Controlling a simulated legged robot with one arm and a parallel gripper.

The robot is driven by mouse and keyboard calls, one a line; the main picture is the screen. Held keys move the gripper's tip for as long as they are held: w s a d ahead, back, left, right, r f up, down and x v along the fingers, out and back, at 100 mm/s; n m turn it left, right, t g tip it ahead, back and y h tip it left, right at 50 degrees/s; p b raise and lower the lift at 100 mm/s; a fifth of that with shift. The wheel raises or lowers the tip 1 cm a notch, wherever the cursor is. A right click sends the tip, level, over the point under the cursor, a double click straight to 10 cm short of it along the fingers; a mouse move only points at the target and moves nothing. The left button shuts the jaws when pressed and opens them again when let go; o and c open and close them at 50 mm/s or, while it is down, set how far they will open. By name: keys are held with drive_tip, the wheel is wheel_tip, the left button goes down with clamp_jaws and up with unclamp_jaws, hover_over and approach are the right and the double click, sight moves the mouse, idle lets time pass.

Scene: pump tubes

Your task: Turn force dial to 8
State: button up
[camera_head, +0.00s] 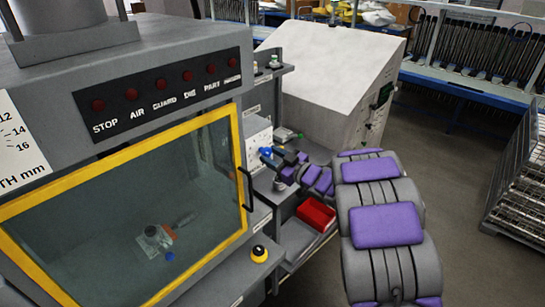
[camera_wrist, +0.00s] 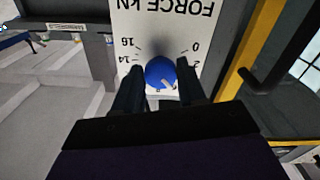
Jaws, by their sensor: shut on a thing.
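The force dial is a blue knob (camera_wrist: 160,74) on a white plate (camera_wrist: 160,25) marked FORCE kN, which appears upside down in the wrist view. The numbers 16 and 14 show left of the knob, 0 and 2 right of it. The other numbers, 8 included, are hidden behind my gripper. A small pale mark shows low on the knob; the exact setting cannot be told. My gripper (camera_wrist: 161,70) has its two dark fingers closed on the knob's sides. In the head view, my gripper (camera_head: 276,157) is at the blue knob (camera_head: 265,151), beside the white box.
The yellow-framed machine window (camera_head: 130,215) and its dark handle (camera_head: 247,188) stand close left of my arm. A red bin (camera_head: 316,214) sits below the gripper. A yellow-and-black button (camera_head: 259,253) is on the front ledge.

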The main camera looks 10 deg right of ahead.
drive_tip(key=c, duration=0.3)
drive_tip(key=shift+r+m+p, duration=0.15)
drive_tip(key=shift+m+p, duration=0.15)
drive_tip(key=shift+p, duration=0.5)
drive_tip(key=m+p, duration=0.1)
drive_tip(key=p, duration=0.3)
drive_tip(key=shift+r+m, duration=0.2)
drive_tip(key=shift+m, duration=0.1)
drive_tip(key=m+p, duration=0.3)
drive_tip(key=p, duration=0.4)
drive_tip(key=m+p, duration=0.3)
drive_tip(key=p, duration=0.1)
drive_tip(key=shift+f, duration=0.1)
drive_tip(key=shift+m+p, duration=0.3)
drive_tip(key=shift+m, duration=0.1)
